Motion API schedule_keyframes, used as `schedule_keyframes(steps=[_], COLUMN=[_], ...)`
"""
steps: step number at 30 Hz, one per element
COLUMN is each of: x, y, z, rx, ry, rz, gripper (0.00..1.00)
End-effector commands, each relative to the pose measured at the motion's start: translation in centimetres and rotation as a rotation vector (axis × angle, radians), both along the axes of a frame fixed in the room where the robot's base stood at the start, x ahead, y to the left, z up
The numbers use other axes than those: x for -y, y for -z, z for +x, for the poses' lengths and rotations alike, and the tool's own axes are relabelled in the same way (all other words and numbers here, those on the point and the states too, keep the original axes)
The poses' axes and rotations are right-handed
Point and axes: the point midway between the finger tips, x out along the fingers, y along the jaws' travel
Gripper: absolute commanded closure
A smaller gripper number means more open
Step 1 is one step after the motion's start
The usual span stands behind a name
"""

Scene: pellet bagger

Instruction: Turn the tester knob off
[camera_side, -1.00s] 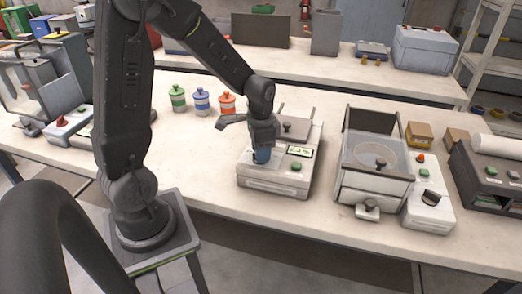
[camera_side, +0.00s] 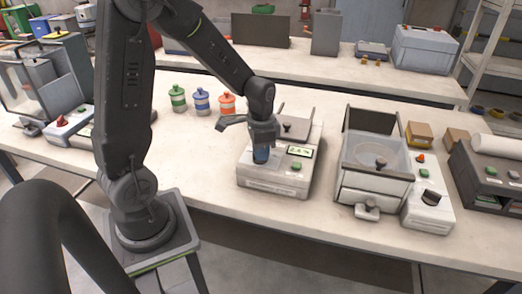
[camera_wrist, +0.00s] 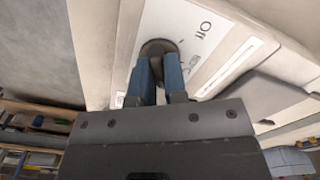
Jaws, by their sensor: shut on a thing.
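The tester (camera_side: 272,185) is a pale box on the bench with a small display (camera_side: 300,151) and a green button (camera_side: 296,166). My gripper (camera_side: 261,156) points down onto the left part of its top panel, and its blue fingers hide the knob in the side view. In the wrist view, the dark round knob (camera_wrist: 158,46) sits between the blue fingertips of my gripper (camera_wrist: 158,70), which are shut on it.
A machine with a clear hopper (camera_side: 376,150) stands to the right, beside a control box with a dark knob (camera_side: 431,197). Green, blue and orange-lidded jars (camera_side: 202,101) stand behind and left. The bench front left of the tester is clear.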

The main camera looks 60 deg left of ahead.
Motion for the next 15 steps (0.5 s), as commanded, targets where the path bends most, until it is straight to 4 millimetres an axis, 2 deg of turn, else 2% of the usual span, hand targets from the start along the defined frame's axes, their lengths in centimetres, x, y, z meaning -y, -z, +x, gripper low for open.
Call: schedule_keyframes(steps=[8,15], x=[-0.02,-0.06], y=[-0.05,-0.05], z=[0.04,0.05], rx=[0.001,0.001], ry=[-0.094,-0.283], rz=[0.000,0.000], gripper=[1.00,1.00])
